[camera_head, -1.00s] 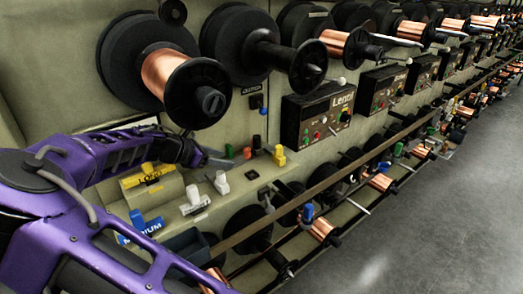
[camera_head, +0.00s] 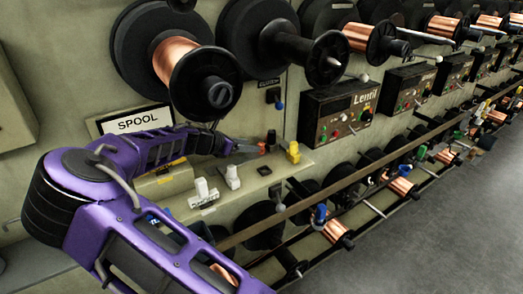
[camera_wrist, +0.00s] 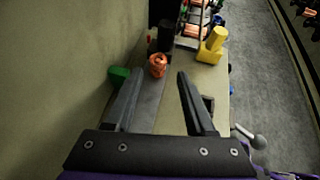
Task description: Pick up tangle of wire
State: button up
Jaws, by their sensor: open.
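The tangle of wire is a small copper-orange clump (camera_wrist: 158,65) on the narrow ledge by the wall, at the upper middle of the wrist view. In the head view it shows as a small orange-red bit (camera_head: 262,148) just beyond my gripper (camera_head: 243,147). In the wrist view my gripper (camera_wrist: 158,82) is open and empty. Its two dark fingers point along the ledge, and the tangle shows just beyond the gap between their tips. I cannot tell how high the fingers are above the ledge.
A green piece (camera_wrist: 119,74) lies left of the left finger. A black upright piece (camera_wrist: 166,38) stands behind the tangle, with a yellow piece (camera_wrist: 212,45) to its right. White pieces (camera_head: 233,177) stand on the ledge (camera_head: 292,167). Large spools (camera_head: 205,80) jut out above.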

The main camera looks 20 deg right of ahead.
jog(key=shift+b+x, duration=0.5)
jog(key=shift+x, duration=2.25)
jog(key=shift+w, duration=0.15)
grip_shut()
